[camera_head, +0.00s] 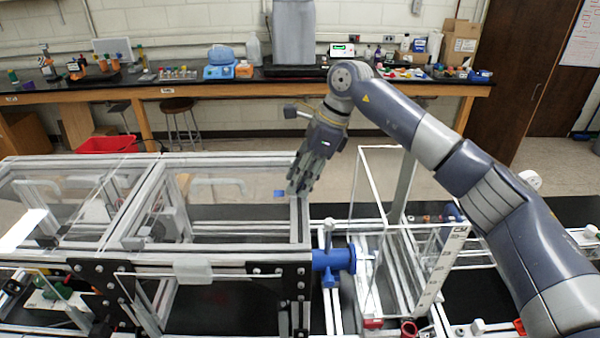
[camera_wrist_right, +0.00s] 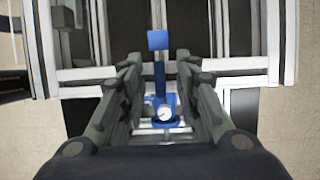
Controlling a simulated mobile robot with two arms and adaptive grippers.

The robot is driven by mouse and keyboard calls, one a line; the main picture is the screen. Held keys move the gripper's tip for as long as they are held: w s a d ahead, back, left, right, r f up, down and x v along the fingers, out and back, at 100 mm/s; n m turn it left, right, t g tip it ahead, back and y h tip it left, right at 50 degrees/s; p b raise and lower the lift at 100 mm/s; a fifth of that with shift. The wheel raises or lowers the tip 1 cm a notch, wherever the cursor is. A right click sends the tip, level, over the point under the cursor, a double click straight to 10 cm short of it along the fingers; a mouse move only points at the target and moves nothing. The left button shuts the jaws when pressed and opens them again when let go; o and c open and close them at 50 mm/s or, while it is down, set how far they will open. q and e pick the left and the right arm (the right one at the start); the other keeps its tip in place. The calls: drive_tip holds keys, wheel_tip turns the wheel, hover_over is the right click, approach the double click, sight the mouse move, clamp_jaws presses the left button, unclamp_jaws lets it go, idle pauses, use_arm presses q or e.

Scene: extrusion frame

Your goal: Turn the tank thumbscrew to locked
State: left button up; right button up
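My right gripper (camera_head: 299,187) points down at the right end of the clear-topped frame (camera_head: 150,195). In the right wrist view its two fingers (camera_wrist_right: 158,62) stand apart, open. Between them show a blue square tab on a stem (camera_wrist_right: 160,40) and, lower down, a round white dial in a blue ring (camera_wrist_right: 164,113). No finger is seen closed on them. In the head view a small blue tab (camera_head: 280,193) shows just left of the fingertips. I cannot tell for certain which blue part is the tank thumbscrew or how it is turned. My left gripper is out of view.
A blue flanged fitting (camera_head: 333,260) sticks out at the frame's front right corner. A tall clear panel (camera_head: 380,185) stands to the right of the gripper. A bench (camera_head: 250,88) with bottles and boxes runs along the back wall. A red bin (camera_head: 105,145) lies behind the frame.

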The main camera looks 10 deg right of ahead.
drive_tip(key=shift+f, duration=0.1)
drive_tip(key=c, duration=0.7)
clamp_jaws()
